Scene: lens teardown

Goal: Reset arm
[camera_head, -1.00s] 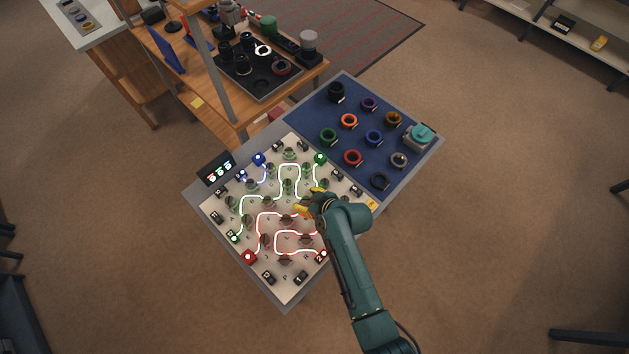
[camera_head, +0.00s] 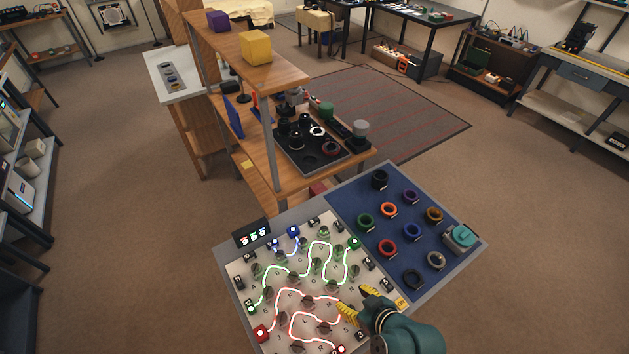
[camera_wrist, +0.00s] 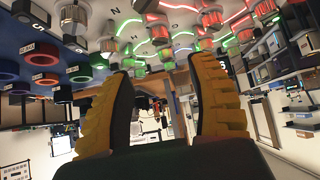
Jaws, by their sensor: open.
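My gripper (camera_head: 357,302) shows at the lower right of the light-coloured puzzle board (camera_head: 240,268) in the head view, with its yellow fingers over the board's right part. In the wrist view my gripper (camera_wrist: 166,100) has two yellow, dark-padded fingers standing well apart with nothing between them. The wrist picture is upside down, with the board's knobs and glowing lines along its top. My green arm enters the head view from the lower edge.
A blue mat (camera_head: 345,196) with several coloured rings lies right of the board, with a teal device (camera_head: 461,236) at its corner. A wooden bench (camera_head: 262,178) with a black tray (camera_head: 290,160) of lens parts stands behind. Open floor lies to the right.

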